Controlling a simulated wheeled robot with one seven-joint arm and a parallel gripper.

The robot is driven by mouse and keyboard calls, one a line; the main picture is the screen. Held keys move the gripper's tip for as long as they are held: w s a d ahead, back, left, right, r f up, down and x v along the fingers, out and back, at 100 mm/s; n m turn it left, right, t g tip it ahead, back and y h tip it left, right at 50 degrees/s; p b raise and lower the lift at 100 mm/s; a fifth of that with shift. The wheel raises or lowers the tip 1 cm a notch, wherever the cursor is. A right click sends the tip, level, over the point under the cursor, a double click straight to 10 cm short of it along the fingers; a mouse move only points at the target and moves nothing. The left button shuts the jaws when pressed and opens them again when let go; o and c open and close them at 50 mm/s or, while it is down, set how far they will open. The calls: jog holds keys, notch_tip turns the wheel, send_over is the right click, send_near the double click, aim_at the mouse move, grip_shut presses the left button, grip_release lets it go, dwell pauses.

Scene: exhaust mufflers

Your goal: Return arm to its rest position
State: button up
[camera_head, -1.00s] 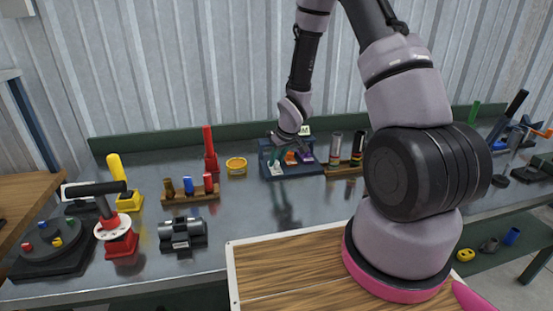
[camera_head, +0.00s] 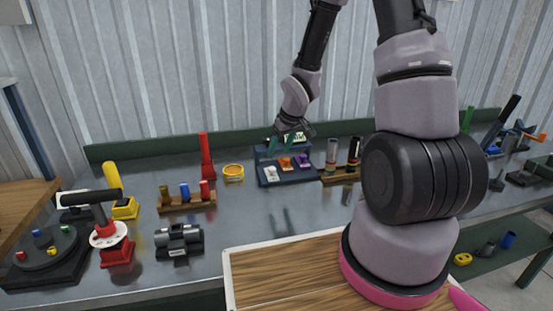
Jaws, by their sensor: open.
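My arm rises from its base at the right of the head view and bends over the bench at the top. My gripper (camera_head: 287,144) points down, with its two greenish fingers apart and nothing visible between them. It hangs in front of and above the dark blue tray (camera_head: 290,180) at the back of the bench. The tray holds a white, an orange (camera_head: 286,162) and a purple piece (camera_head: 303,160). The exact gap between the fingers and these pieces is hard to judge.
The metal bench (camera_head: 240,215) is clear in its middle. A yellow ring (camera_head: 233,172), a red-handled tool (camera_head: 206,158), wooden racks with small cylinders (camera_head: 187,203) and a dark muffler clamp (camera_head: 179,240) stand left. A corrugated wall stands behind.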

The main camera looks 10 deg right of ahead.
jog(key=shift+v, duration=0.85)
jog(key=s+d+r+m+t+h, duration=0.1)
jog(key=s+d+r+m, duration=0.15)
jog(key=r, duration=0.65)
jog(key=s+d+r+m+h, duration=0.1)
jog(key=s+d+r+m, duration=0.15)
jog(key=r, duration=0.55)
jog(key=s+a+r+m+t+y, duration=0.1)
jog(key=s+r+m+t+y, duration=0.1)
jog(key=s+r, duration=1.1)
jog(key=s+m, duration=0.1)
jog(key=s, duration=0.2)
jog(key=shift+s+a+r+m, duration=0.15)
jog(key=shift+s+a+m, duration=0.15)
jog(key=shift+s+m, duration=0.1)
